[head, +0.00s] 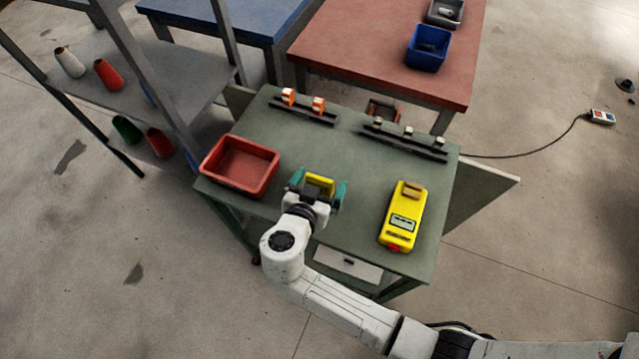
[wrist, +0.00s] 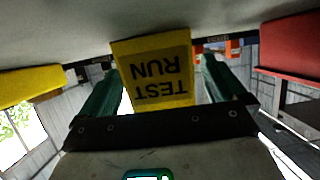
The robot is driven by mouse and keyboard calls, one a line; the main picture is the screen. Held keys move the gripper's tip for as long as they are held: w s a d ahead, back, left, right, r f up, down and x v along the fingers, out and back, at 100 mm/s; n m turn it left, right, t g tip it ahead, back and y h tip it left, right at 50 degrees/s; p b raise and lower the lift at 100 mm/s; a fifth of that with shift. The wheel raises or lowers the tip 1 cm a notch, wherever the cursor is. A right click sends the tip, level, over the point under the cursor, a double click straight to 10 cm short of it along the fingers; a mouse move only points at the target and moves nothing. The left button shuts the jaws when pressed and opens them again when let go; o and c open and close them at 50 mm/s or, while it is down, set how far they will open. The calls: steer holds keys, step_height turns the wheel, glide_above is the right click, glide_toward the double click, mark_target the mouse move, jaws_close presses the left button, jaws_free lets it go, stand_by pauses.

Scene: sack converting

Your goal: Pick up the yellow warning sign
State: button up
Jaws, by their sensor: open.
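The yellow warning sign (head: 320,184) stands on the green table (head: 350,150), near its front middle. In the wrist view the sign (wrist: 155,70) shows a dark panel reading "TEST RUN", upside down. My gripper (head: 318,187) is open, with one teal finger on each side of the sign. In the wrist view a gap shows between the sign and the right finger; the left finger is very close to its edge, and I cannot tell whether it touches. The sign's lower part is hidden in the head view by my gripper.
A red bin (head: 240,166) stands left of my gripper, and a yellow device with a display (head: 404,215) lies to the right. Two dark racks (head: 304,112) (head: 404,142) with small parts line the table's back. The table's middle is clear.

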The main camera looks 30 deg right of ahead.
steer(key=c, duration=1)
steer(key=shift+c, duration=0.3)
steer(key=shift+r, duration=0.1)
